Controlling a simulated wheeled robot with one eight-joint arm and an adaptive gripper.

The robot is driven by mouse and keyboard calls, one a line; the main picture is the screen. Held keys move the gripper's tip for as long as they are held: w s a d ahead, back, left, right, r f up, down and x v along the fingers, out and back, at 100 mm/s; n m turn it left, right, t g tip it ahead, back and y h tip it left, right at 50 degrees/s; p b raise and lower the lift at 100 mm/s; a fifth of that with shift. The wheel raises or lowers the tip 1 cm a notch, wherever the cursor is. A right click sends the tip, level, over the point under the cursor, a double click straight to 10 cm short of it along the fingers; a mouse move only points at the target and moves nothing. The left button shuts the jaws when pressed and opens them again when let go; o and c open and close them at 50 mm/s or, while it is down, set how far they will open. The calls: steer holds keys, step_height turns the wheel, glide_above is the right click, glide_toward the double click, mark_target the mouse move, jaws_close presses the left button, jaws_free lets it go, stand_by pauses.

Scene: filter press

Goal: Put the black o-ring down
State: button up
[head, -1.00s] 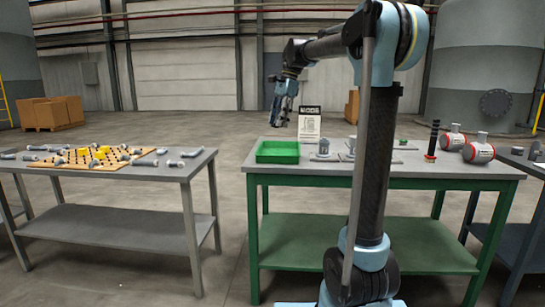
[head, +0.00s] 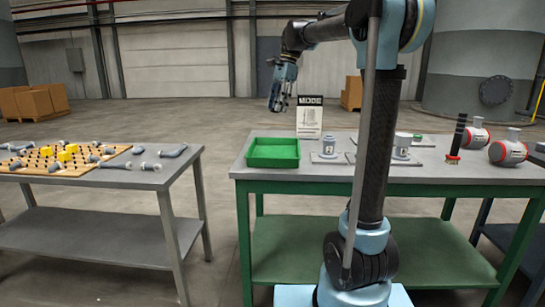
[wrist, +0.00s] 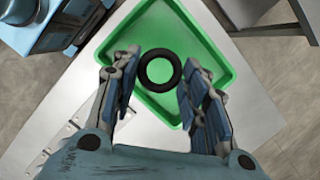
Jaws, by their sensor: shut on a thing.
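The black o-ring (wrist: 160,70) is a dark ring between my fingertips in the wrist view, and my gripper (wrist: 157,88) is shut on it. Behind it in that view is the green tray (wrist: 222,62), with the ring over the tray's interior. In the head view my gripper (head: 278,103) hangs above the left end of the green-framed table (head: 420,171), higher than the green tray (head: 273,164). The o-ring is too small to make out in the head view.
Beside the tray stand a sign (head: 309,118) and grey fittings on plates (head: 329,147). A black-and-red tool (head: 457,140) and red-and-grey vessels (head: 508,150) are at the right. A grey table (head: 120,176) stands left, across a gap.

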steer(key=shift+a, duration=0.15)
glide_above(276, 153)
steer(key=s, duration=0.5)
step_height(276, 153, down, 14)
steer(key=shift+s+f, duration=0.1)
steer(key=shift+s, duration=0.05)
steer(key=shift+f, duration=2.5)
steer(key=shift+s+f, duration=0.15)
steer(key=shift+f, duration=0.15)
steer(key=shift+c, duration=0.2)
steer(key=o, duration=0.7)
steer(key=shift+f, duration=0.2)
steer(key=shift+o, duration=0.3)
steer(key=shift+f, duration=0.1)
